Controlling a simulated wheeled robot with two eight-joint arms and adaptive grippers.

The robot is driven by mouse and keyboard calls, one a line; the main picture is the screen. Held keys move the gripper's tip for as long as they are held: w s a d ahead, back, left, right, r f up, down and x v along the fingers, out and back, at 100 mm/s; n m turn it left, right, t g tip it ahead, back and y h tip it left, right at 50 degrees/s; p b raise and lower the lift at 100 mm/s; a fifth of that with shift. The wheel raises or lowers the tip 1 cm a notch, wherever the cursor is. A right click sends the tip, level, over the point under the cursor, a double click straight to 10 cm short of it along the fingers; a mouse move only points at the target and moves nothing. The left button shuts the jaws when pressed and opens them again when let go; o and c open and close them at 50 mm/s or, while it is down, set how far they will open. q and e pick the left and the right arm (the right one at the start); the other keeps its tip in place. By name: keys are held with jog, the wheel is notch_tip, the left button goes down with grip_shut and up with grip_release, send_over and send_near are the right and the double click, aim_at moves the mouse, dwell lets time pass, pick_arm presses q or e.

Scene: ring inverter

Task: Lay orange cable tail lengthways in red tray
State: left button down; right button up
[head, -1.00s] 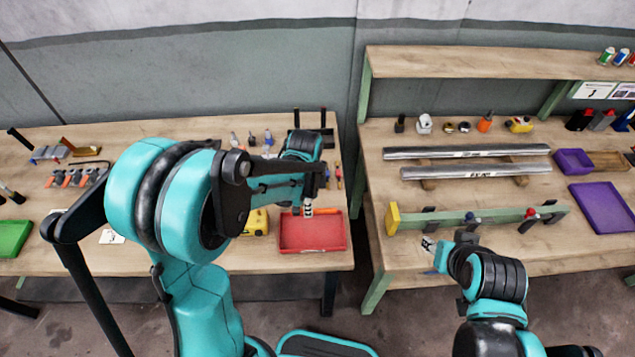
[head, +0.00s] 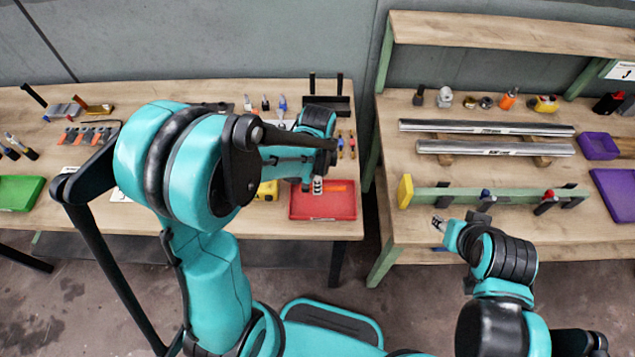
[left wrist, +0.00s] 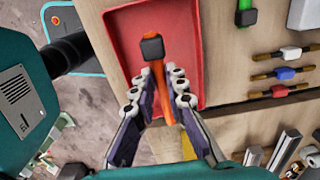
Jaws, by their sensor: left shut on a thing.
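The red tray (head: 322,212) lies near the front edge of the left bench. My left gripper (head: 317,186) is over the tray's back part, pointing down. The orange cable tail (head: 338,187) shows beside the fingertips along the tray's back side. In the left wrist view my left gripper (left wrist: 158,100) is shut on the orange cable tail (left wrist: 158,75), which has a black block on it. The tail lines up roughly with the long side of the red tray (left wrist: 125,60). I cannot tell whether it touches the tray floor. My right gripper (head: 439,224) is at the right bench's front edge; its jaws are too small to judge.
A yellow object (head: 267,190) stands just left of the tray, partly behind my arm. A green tray (head: 20,189) lies at the far left. Several small tools lie behind the tray. The right bench holds metal bars (head: 490,147) and a green rail (head: 500,196).

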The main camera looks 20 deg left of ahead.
pick_arm(q)
jog(key=shift+f+b, duration=2.25)
jog(key=shift+f, duration=0.6)
jog(key=c, duration=1.5)
grip_release()
jog(key=shift+o, duration=0.2)
notch_tip(320, 180, up, 12)
jog(key=shift+r, duration=0.1)
jog(key=shift+s+a+r+n, duration=0.25)
jog(key=shift+s+n, duration=0.15)
jog(key=shift+n, duration=0.2)
jog(key=s+a+r+n+t, duration=0.1)
jog(key=s+a+n+t, duration=0.1)
jog(key=s+n+t, duration=0.5)
jog(key=s+n+b, duration=0.1)
jog(key=s+n, duration=0.1)
jog(key=n, duration=0.4)
jog(key=shift+a+n, duration=0.3)
jog(key=shift+a, duration=0.05)
